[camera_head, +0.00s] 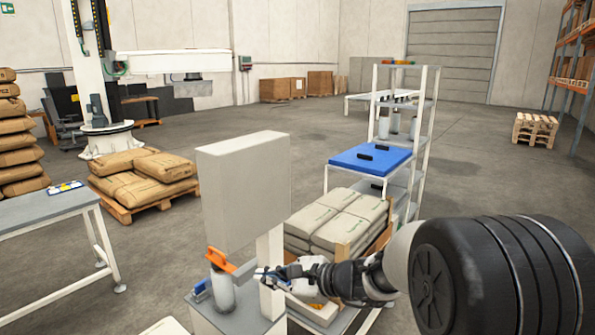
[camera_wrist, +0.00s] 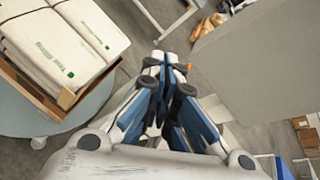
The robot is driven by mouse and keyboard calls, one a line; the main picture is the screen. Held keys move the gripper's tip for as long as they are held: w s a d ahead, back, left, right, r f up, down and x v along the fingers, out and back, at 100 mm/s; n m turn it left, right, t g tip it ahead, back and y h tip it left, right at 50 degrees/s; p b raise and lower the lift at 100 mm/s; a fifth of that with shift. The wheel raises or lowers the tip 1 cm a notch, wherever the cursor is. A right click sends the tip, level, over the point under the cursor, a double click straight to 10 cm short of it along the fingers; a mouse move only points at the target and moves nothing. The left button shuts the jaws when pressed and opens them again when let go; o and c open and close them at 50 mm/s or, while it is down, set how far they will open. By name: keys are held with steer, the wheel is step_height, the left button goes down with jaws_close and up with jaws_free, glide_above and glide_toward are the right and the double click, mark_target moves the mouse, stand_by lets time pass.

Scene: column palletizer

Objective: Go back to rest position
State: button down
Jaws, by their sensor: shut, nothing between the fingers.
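My gripper (camera_head: 265,276) is at the end of my arm, low in the middle of the head view. In the wrist view my gripper (camera_wrist: 165,65) has its blue-padded fingers together, with nothing seen between them. Its tips are just right of a white container with an orange top (camera_head: 222,288), which stands on a grey pedestal. In the head view the tips look close to a white post; I cannot tell if they touch it.
A large grey panel (camera_head: 243,190) rises above the container and also fills the right of the wrist view (camera_wrist: 250,65). A wooden crate of white sacks (camera_head: 335,222) stands behind my arm. A blue board (camera_head: 370,160) lies on a rack beyond. Open floor lies farther back.

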steer(key=s+d+r+n+g+h, duration=0.2)
steer(key=s+n, duration=0.3)
steer(key=s, duration=0.4)
steer(key=s+d+r+n+g+h, duration=0.1)
steer(key=s+d+r+n+h, duration=0.3)
steer(key=s, duration=0.6)
steer(key=s+d+f+n+t+h, duration=0.1)
steer(key=s+d+f+n+h, duration=0.2)
steer(key=s+d, duration=1.1)
steer(key=s+n+h, duration=0.1)
steer(key=n+h, duration=0.1)
steer(key=n, duration=0.3)
steer(key=shift+d+n+h, duration=0.2)
steer(key=shift+n+h, duration=0.1)
steer(key=shift+h, duration=0.1)
steer(key=shift+f, duration=0.1)
